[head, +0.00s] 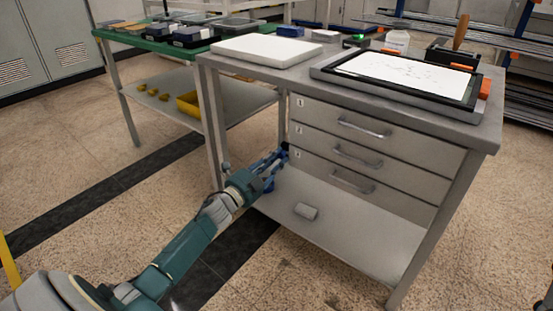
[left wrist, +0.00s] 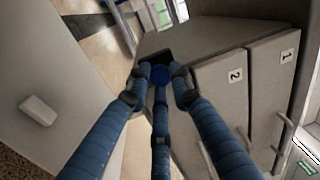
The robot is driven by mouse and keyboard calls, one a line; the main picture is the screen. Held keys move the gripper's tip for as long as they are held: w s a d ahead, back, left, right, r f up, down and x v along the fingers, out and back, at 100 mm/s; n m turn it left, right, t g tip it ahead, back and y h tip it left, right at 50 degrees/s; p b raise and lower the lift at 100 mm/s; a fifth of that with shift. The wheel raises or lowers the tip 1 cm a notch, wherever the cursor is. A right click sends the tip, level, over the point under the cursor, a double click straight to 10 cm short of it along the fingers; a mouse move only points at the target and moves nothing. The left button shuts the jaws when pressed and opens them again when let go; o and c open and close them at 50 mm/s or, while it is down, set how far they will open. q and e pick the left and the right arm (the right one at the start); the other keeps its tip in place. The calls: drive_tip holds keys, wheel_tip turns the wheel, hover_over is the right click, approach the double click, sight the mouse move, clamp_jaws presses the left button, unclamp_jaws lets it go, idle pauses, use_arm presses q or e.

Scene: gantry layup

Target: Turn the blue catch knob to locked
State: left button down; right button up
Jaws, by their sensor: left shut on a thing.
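The blue catch knob (left wrist: 160,75) sits on a black plate (left wrist: 154,57) on the side of the drawer unit (head: 385,148). My left gripper (left wrist: 159,80) is shut on the knob, its three blue fingers around it. In the head view the left gripper (head: 279,158) reaches the drawer unit's left side, and the fingers hide the knob there. I cannot tell the knob's turned position. The three drawers, numbered 1, 2 and 3, look shut. My right gripper is in neither view.
The grey bench's lower shelf (head: 335,238) lies beneath the drawers and carries a small light block (head: 306,211). The bench top holds a white slab (head: 267,50) and a black-framed tray (head: 400,78). A green-topped table (head: 150,45) stands at left. The floor in front is open.

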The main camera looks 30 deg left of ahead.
use_arm(q)
drive_tip(key=shift+a, duration=0.1)
drive_tip(key=c, duration=1.5)
unclamp_jaws()
drive_tip(key=shift+c, duration=0.2)
drive_tip(key=s+f, duration=0.1)
drive_tip(key=s, duration=1.1)
drive_tip(key=shift+a, duration=0.4)
drive_tip(key=shift+f, duration=0.1)
